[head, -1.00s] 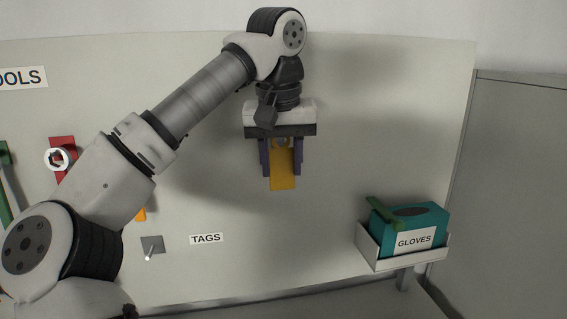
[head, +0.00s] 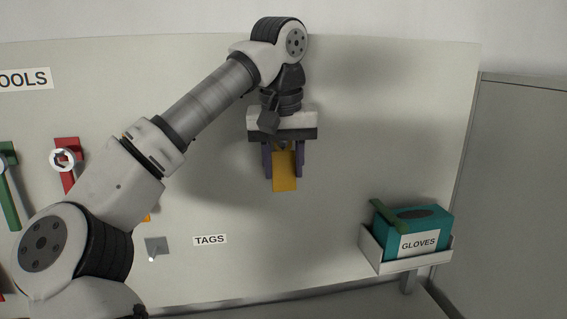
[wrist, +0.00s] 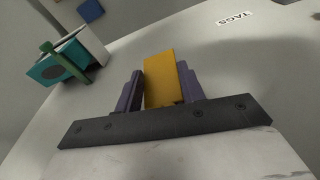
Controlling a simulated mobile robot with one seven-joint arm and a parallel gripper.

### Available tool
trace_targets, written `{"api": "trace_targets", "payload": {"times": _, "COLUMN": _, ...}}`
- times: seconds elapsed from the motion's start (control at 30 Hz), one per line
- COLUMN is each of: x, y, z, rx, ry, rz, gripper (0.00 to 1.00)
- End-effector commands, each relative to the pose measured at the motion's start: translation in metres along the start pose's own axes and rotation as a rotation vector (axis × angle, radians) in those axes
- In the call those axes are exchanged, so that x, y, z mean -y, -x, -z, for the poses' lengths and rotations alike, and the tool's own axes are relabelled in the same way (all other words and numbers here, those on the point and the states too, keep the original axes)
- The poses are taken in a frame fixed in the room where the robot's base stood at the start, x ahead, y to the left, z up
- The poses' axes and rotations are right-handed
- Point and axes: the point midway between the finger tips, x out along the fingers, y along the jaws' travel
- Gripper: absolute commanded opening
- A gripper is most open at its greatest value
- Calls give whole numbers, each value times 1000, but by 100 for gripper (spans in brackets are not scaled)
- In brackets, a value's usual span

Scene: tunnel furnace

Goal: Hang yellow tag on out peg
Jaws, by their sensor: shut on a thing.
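My gripper (head: 283,171) is shut on the yellow tag (head: 285,178), a flat rectangle hanging down between the two purple fingers. In the wrist view the yellow tag (wrist: 161,80) stands between the fingers of my gripper (wrist: 160,88). In the head view it is held in front of the board, up and to the right of the TAGS label (head: 210,240). A small grey plate with a peg (head: 154,247) is left of that label, down and left of my gripper. I see no "out" marking; my arm hides part of the board.
An orange piece (head: 147,217) shows partly behind my arm. A teal gloves box (head: 435,222) sits in a white holder (head: 400,264) at right, with a green item (head: 386,216) on it. Red (head: 68,176) and green (head: 10,200) tools hang at left. The board's middle is clear.

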Motion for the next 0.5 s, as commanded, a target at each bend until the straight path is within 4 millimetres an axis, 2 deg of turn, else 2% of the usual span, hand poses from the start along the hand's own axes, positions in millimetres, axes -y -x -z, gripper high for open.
{"api": "trace_targets", "payload": {"times": 0.03, "x": 0, "y": 0, "z": 0, "rx": 0, "ry": 0, "rz": 0, "gripper": 18}}
{"api": "trace_targets", "payload": {"times": 0.07, "x": 0, "y": 0, "z": 0, "rx": 0, "ry": 0, "rz": 0, "gripper": 40}}
{"api": "trace_targets", "payload": {"times": 0.23, "x": 0, "y": 0, "z": 0, "rx": 0, "ry": 0, "rz": 0, "gripper": 62}}
{"api": "trace_targets", "payload": {"times": 0.5, "x": 0, "y": 0, "z": 0, "rx": 0, "ry": 0, "rz": 0, "gripper": 64}}
